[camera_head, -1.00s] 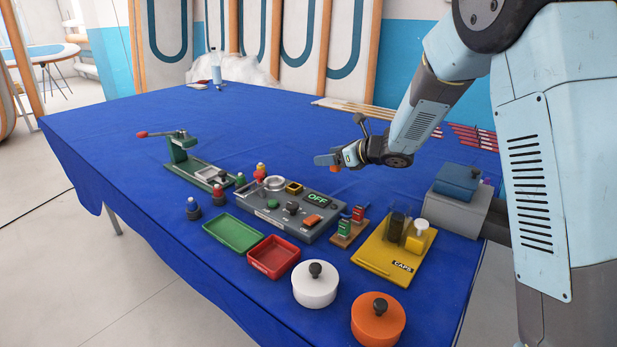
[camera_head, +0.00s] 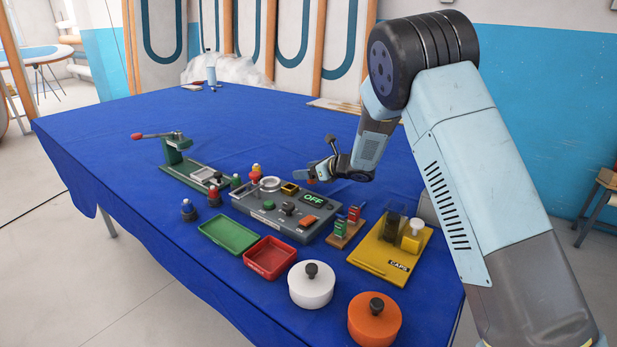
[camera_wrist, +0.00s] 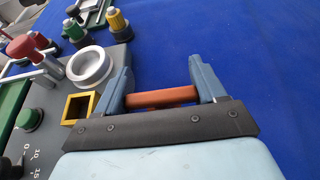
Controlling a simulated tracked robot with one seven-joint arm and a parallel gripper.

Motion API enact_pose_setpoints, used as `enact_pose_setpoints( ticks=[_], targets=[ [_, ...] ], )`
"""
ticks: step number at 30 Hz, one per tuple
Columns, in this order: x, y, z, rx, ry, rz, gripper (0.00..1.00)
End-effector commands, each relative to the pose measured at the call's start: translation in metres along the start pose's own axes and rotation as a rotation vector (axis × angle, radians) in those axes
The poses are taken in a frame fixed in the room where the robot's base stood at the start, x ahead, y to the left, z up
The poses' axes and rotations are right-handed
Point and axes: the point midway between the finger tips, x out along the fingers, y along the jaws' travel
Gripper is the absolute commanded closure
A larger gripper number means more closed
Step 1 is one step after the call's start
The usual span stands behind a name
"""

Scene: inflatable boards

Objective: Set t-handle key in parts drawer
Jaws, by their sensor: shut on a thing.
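My gripper (camera_head: 306,174) is above the blue table, just behind the grey control panel. In the wrist view its two blue fingers (camera_wrist: 165,92) are shut on an orange-brown bar (camera_wrist: 160,97), which I take to be the handle of the t-handle key. The bar lies across between the fingers; the rest of the key is hidden. The parts drawer cannot be made out for sure; a small part of a grey box (camera_head: 424,207) shows beside my arm, which hides the rest.
The grey panel (camera_head: 268,217) with an OFF display stands below my gripper. Around it are a green tray (camera_head: 228,236), a red tray (camera_head: 270,258), a yellow caps stand (camera_head: 372,261), white (camera_head: 311,287) and orange (camera_head: 374,320) lidded pots, and a green press (camera_head: 178,160).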

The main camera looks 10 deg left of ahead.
Motion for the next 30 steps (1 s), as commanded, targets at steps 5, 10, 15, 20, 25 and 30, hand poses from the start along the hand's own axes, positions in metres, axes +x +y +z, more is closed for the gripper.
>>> enact_pose_setpoints(
  ticks=[5,10,15,20,25,30],
  targets=[
    [0.007,0.0,-0.02,0.001,0.001,-0.001,0.6],
    [0.007,0.0,-0.02,0.0,0.0,-0.001,0.6],
    [0.008,-0.001,-0.022,0.001,0.0,-0.002,0.6],
    [0.007,-0.001,-0.021,0.001,0.0,-0.002,0.2],
    [0.007,-0.001,-0.021,0.001,0.0,-0.002,0.2],
    [-0.001,-0.002,-0.02,0.002,0.001,-0.003,0.2]
  ],
)
